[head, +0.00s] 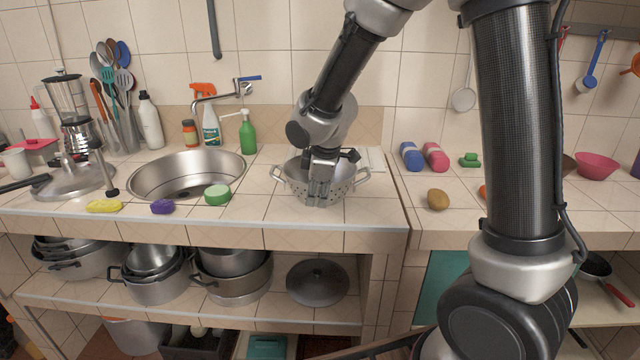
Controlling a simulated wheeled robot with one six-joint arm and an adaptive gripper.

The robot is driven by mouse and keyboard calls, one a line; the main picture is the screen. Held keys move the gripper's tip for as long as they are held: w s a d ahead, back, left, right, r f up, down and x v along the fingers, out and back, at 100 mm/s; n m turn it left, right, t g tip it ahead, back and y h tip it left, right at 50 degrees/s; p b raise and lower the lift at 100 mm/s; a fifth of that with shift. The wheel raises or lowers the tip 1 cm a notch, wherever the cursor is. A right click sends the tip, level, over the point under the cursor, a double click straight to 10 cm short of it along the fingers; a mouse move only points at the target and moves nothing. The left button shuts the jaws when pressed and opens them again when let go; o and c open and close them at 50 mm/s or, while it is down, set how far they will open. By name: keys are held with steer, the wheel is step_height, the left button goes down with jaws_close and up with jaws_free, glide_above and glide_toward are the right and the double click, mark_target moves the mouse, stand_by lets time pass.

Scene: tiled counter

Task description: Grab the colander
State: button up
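The colander (347,189) is a metal bowl with small holes and two side handles. It stands upright on the tiled counter, right of the sink, near the front edge. My gripper (318,195) points down at the colander's front wall and covers part of its rim and front. The fingers look close together at the wall. I cannot tell whether they are closed on it or only in front of it. The inside of the colander is partly hidden by my gripper and wrist.
A round sink (190,172) lies to the left, with a green sponge (217,195) on its front rim side. A green bottle (248,135) stands behind. A potato-like brown item (437,200) lies to the right. My arm hides part of the right counter.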

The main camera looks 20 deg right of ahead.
steer(key=shift+w+f, duration=0.15)
steer(key=shift+f, duration=0.2)
jaws_close()
